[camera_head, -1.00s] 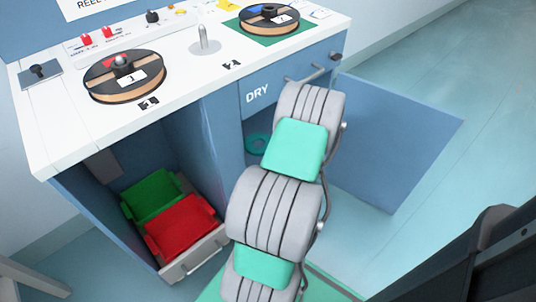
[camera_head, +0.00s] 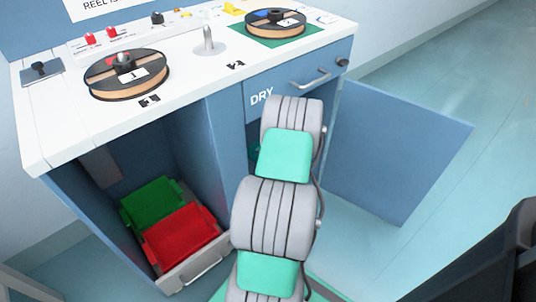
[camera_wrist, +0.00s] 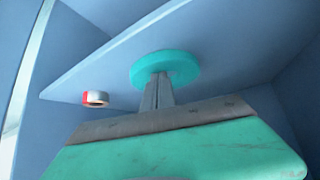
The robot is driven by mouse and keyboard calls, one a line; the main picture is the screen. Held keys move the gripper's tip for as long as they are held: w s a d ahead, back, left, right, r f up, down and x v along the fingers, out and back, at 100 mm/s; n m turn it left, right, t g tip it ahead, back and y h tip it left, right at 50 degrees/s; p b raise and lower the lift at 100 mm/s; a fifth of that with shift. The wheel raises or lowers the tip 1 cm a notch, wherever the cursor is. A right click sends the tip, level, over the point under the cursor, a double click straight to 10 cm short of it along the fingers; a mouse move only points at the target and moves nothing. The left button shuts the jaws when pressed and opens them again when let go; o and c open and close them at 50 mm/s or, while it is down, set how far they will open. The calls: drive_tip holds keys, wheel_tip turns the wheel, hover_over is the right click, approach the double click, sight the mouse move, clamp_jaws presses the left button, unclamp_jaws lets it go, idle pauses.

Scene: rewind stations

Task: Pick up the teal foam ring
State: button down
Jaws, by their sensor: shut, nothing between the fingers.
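The teal foam ring (camera_wrist: 167,60) shows in the wrist view, flat against a light blue shelf board (camera_wrist: 100,72) inside the cabinet. My gripper (camera_wrist: 158,77) is shut and empty. Its fingertips overlap the ring's near edge in the picture; I cannot tell whether they touch it. The fingers hide part of the ring, and its hole is not clear. In the head view, my arm reaches into the open DRY compartment (camera_head: 254,128) and hides my gripper and most of the ring.
A small white and red roll (camera_wrist: 96,98) is left of the ring. Cabinet walls close in around my gripper. The open blue door (camera_head: 395,150) is to the right of my arm. Left is an open bay with green (camera_head: 150,202) and red (camera_head: 182,235) bins. Reels sit on the white top.

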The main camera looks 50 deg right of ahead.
drive_tip(key=s+a+p, duration=0.2)
drive_tip(key=s+a, duration=0.1)
drive_tip(key=s, duration=0.2)
drive_tip(key=shift+f, duration=0.4)
drive_tip(key=shift+r, duration=0.1)
idle(0.5)
